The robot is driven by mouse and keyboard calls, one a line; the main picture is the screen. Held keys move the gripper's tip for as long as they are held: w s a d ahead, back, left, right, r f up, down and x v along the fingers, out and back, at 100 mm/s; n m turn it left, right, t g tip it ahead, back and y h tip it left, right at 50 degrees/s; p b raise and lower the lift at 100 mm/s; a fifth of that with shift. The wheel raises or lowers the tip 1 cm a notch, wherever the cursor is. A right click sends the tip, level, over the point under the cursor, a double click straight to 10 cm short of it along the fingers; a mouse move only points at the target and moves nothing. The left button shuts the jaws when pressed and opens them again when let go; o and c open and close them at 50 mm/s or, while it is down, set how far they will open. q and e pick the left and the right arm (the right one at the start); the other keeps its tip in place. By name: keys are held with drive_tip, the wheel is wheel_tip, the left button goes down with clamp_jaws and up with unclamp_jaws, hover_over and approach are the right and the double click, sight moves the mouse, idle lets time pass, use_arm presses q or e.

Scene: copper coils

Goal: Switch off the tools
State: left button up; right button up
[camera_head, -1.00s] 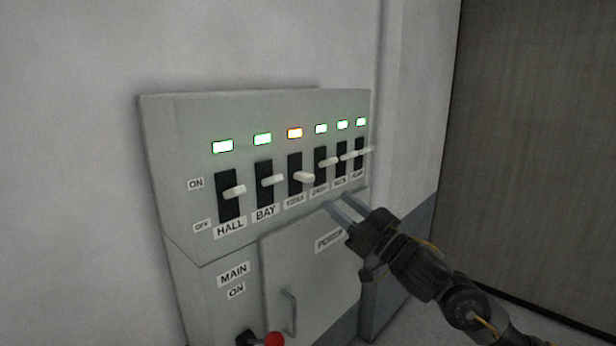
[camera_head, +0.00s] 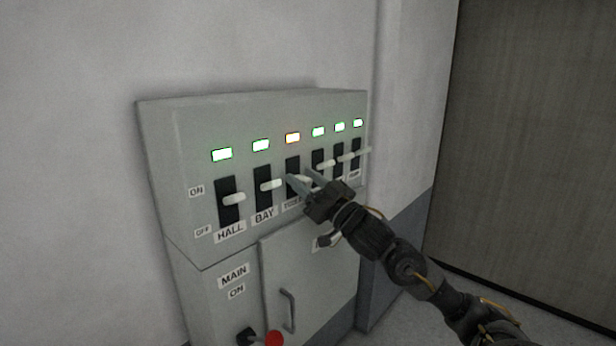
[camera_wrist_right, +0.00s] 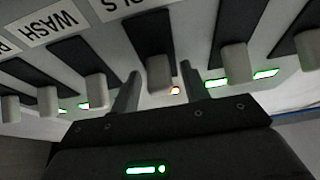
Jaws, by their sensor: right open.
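The TOOLS switch is the third from the left on the grey panel (camera_head: 330,105). Its dark slot (camera_head: 292,164) shows under an orange lamp (camera_head: 292,138), while the other lamps are green. My right gripper (camera_head: 299,175) is open at this switch, one finger on each side of its pale lever. In the right wrist view, which is upside down, the TOOLS lever (camera_wrist_right: 158,74) lies between the two fingers, with no clear contact visible. The label is partly hidden by my gripper in the head view. My left gripper is not in view.
The BAY lever (camera_head: 272,185) and HALL lever (camera_head: 233,199) stand to the left. More levers crowd close on the right, partly behind my gripper. Below are a cabinet door handle (camera_head: 288,308) and a red knob (camera_head: 274,339) near the MAIN label.

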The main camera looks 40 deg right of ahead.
drive_tip(key=shift+c, duration=0.3)
drive_tip(key=c, duration=0.9)
wheel_tip(320, 180, down, 2)
drive_tip(key=t+b, duration=0.5)
drive_tip(key=b, duration=0.5)
drive_tip(key=shift+w, duration=0.15)
drive_tip(key=o, duration=1)
drive_tip(key=shift+c, duration=0.2)
